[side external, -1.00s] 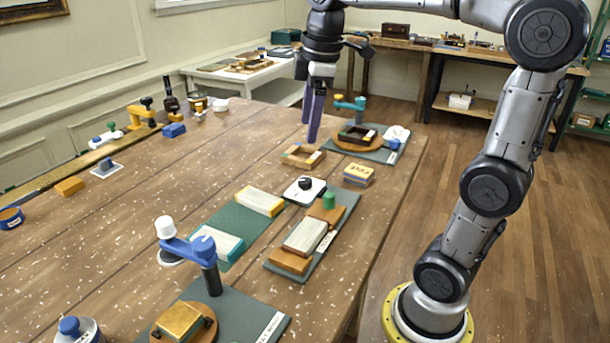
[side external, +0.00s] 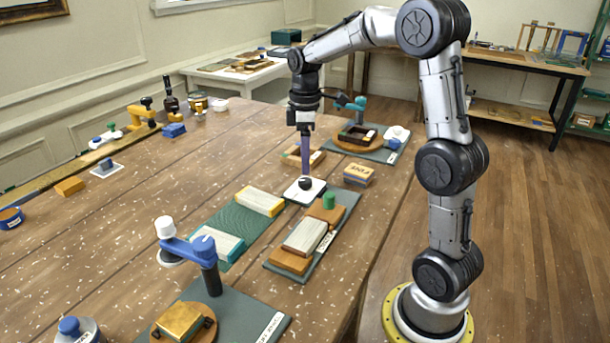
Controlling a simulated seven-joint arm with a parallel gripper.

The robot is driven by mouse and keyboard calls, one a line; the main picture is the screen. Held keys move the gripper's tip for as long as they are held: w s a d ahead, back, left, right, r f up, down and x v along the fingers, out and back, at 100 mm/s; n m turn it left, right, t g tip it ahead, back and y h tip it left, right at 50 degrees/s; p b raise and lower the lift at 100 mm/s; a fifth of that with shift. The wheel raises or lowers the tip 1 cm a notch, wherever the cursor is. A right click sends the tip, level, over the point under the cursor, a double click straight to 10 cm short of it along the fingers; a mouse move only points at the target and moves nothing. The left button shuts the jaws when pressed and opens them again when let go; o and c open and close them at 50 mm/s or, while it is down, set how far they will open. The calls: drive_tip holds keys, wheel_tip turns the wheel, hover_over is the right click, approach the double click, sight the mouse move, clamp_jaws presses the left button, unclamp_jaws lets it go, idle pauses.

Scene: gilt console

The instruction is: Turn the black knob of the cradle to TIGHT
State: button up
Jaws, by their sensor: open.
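The black knob (side external: 305,184) sits on a white plate (side external: 291,191) near the middle of the table. The plate is at the far end of a grey board that carries blocks and a green knob (side external: 328,200). The markings on the plate are too small to read, so I cannot tell the knob's setting. My gripper (side external: 305,172) points straight down with its purple fingers just above or at the black knob. The fingers line up almost edge-on, so the gap and any contact with the knob are hidden. My gripper is open.
A wooden frame (side external: 290,156) stands just behind my fingers. A small labelled box (side external: 358,174) is to the right. A green mat (side external: 234,220) with two blocks lies at front left. A blue-armed fixture (side external: 190,247) stands nearer. The table's left middle is mostly clear.

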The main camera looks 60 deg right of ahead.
sight(305, 180)
drive_tip(key=shift+f, duration=2.8)
drive_tip(key=shift+c, duration=0.3)
clamp_jaws()
